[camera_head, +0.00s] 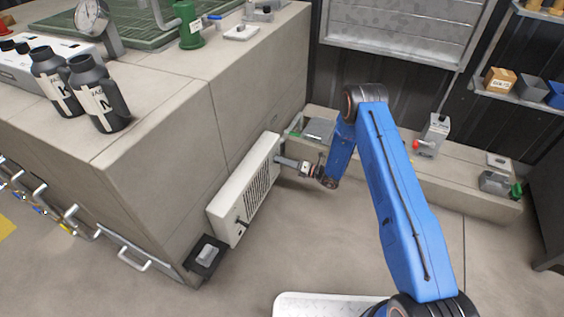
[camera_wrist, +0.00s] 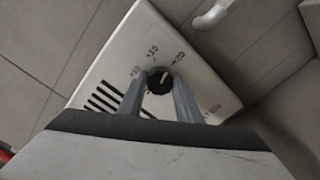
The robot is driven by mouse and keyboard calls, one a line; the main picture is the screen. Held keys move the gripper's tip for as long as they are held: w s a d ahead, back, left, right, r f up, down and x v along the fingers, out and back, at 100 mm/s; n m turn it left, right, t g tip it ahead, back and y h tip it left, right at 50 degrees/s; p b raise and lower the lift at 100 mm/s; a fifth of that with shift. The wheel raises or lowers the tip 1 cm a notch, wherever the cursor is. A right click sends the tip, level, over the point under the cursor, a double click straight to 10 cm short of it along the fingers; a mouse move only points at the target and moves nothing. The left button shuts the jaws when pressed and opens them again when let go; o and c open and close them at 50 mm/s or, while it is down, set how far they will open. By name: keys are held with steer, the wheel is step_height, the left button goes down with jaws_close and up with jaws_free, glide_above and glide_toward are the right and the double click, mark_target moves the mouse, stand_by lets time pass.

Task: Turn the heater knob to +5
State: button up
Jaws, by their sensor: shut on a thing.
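The heater (camera_head: 246,188) is a white box with a dark grille, mounted low on the side of the concrete block. In the wrist view its white panel (camera_wrist: 211,90) shows a round black knob (camera_wrist: 159,80) with a light pointer line. Marks around the knob read about +10, +15 and +20; +5 is not visible. The pointer leans up and slightly right, between the +15 and +20 marks. My gripper (camera_wrist: 159,97) is shut on the knob, one finger on each side. In the head view my gripper (camera_head: 281,160) reaches the heater's far end, and the knob is hidden there.
The concrete block (camera_head: 150,150) carries two black bottles (camera_head: 98,95) and a green item (camera_head: 189,28). A low ledge (camera_head: 457,178) behind my arm holds a grey box with a red knob (camera_head: 433,136). The floor right of the heater is clear.

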steer(key=shift+n, duration=16.3)
steer(key=shift+s+f, duration=0.1)
steer(key=o, duration=1)
steer(key=shift+o, duration=0.2)
